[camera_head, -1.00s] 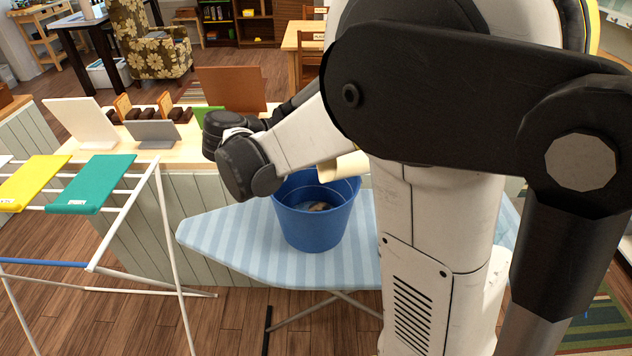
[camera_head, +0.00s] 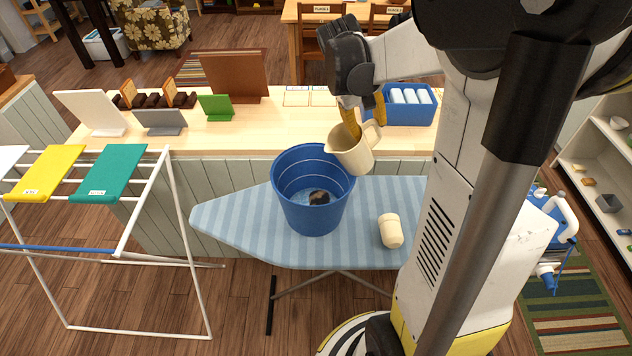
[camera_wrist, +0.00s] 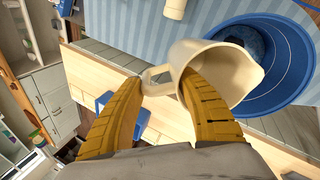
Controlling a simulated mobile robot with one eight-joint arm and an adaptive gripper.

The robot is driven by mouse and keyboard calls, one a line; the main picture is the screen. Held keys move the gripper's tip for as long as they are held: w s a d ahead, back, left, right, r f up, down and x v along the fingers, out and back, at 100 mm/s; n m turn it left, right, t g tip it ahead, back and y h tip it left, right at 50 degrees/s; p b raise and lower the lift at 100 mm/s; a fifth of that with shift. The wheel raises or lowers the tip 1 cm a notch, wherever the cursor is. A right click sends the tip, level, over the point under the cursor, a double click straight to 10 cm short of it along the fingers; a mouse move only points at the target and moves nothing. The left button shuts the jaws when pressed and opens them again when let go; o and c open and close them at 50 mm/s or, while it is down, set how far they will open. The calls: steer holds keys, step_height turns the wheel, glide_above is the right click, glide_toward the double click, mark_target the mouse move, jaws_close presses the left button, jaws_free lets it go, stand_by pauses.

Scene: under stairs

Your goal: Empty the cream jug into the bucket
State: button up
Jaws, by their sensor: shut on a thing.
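The cream jug (camera_head: 352,152) is held in the air at the right rim of the blue bucket (camera_head: 314,215), tilted with its spout toward the bucket. In the wrist view the jug's (camera_wrist: 183,57) mouth faces the bucket (camera_wrist: 290,95). My gripper (camera_head: 365,115) is shut on the jug near its handle; in the wrist view one yellow finger of my gripper (camera_wrist: 163,82) is by the handle and the other overlaps the mouth. The bucket stands upright on the ironing board. A small dark and brownish thing lies at its bottom. No stream is visible.
Behind is a wooden counter (camera_head: 240,130) with stands and a blue box (camera_head: 408,112) of white items. A drying rack (camera_head: 165,215) stands at left.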

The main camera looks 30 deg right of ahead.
mark_target(379, 128)
steer(key=y, duration=0.1)
steer(key=d, duration=0.1)
steer(key=s+d+y, duration=0.1)
steer(key=shift+d+f+y, duration=0.15)
steer(key=shift+f+y, duration=0.1)
steer(key=shift+y, duration=0.05)
steer(key=shift+w+d+f+y, duration=0.1)
steer(key=shift+d+f+y, duration=0.2)
steer(key=shift+y, duration=0.1)
steer(key=shift+d+f+y, duration=0.15)
steer(key=shift+d+y, duration=0.15)
steer(key=shift+d, duration=0.25)
steer(key=shift+d+f+t+y+b, duration=0.2)
steer(key=shift+t+y+b, duration=0.1)
steer(key=shift+y+b, duration=0.25)
steer(key=shift+a+r+p, duration=0.25)
steer(key=shift+r+p, duration=0.3)
steer(key=shift+p, duration=0.05)
step_height(379, 128, up, 3)
steer(key=shift+r+p, duration=0.2)
steer(key=shift+p, duration=0.9)
steer(key=shift+f, duration=0.1)
